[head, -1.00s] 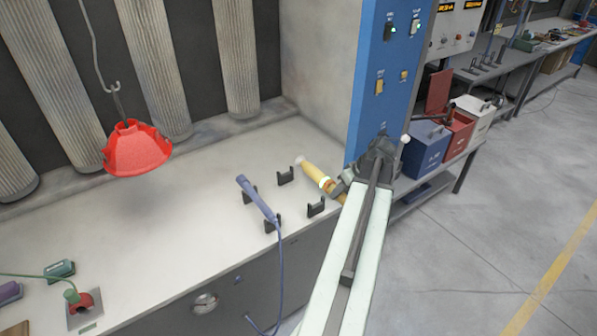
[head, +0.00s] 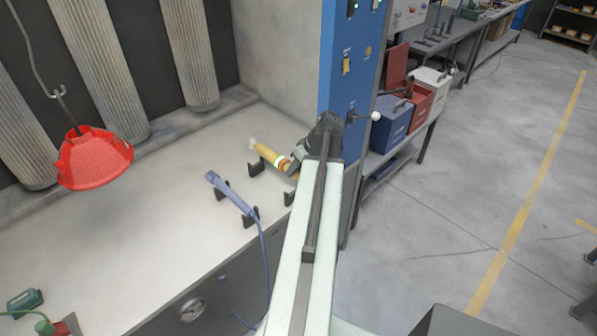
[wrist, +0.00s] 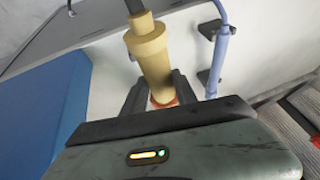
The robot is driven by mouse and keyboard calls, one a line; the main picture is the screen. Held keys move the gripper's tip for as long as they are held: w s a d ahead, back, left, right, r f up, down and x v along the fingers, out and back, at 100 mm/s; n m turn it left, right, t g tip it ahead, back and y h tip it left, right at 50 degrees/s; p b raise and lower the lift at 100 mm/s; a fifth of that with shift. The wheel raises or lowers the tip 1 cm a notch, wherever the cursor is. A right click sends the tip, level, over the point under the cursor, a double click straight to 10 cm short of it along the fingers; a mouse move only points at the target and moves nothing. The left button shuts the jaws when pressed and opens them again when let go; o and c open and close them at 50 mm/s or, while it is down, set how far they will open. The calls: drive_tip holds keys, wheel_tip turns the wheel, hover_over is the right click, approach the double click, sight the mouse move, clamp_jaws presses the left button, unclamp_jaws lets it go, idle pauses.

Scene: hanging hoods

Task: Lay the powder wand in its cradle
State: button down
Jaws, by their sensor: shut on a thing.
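The powder wand (head: 266,157) is yellow with a pale tip and a red-orange band. My gripper (head: 294,161) is shut on it near the band. The wand also shows between the fingers in the wrist view (wrist: 150,55). Its cradle is a pair of dark brackets: the far one (head: 256,168) and the near one (head: 289,197), partly hidden by my arm. Both brackets look empty. The wand appears just above and beyond them in the head view; I cannot tell its exact height.
A blue-grey wand (head: 232,194) with a cable rests in brackets left of the cradle. A red hood (head: 94,163) hangs from a hook at left. A blue switch panel (head: 342,80) stands close behind my gripper.

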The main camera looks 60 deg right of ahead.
sight(290, 162)
drive_tip(key=w+d+f+b, duration=0.1)
drive_tip(key=w, duration=0.1)
drive_tip(key=w+d+f+b, duration=0.1)
drive_tip(key=w, duration=0.2)
drive_tip(key=w+f+b, duration=0.1)
drive_tip(key=w, duration=0.2)
drive_tip(key=shift+d+f, duration=0.35)
drive_tip(key=shift+d, duration=0.05)
drive_tip(key=shift+s+a+f+b, duration=0.1)
drive_tip(key=shift+s+f+b, duration=0.05)
drive_tip(key=shift+f+b, duration=2.55)
drive_tip(key=shift+r, duration=0.1)
drive_tip(key=c, duration=0.9)
unclamp_jaws()
drive_tip(key=p+v, duration=0.7)
drive_tip(key=v, duration=0.1)
drive_tip(key=shift+r, duration=0.1)
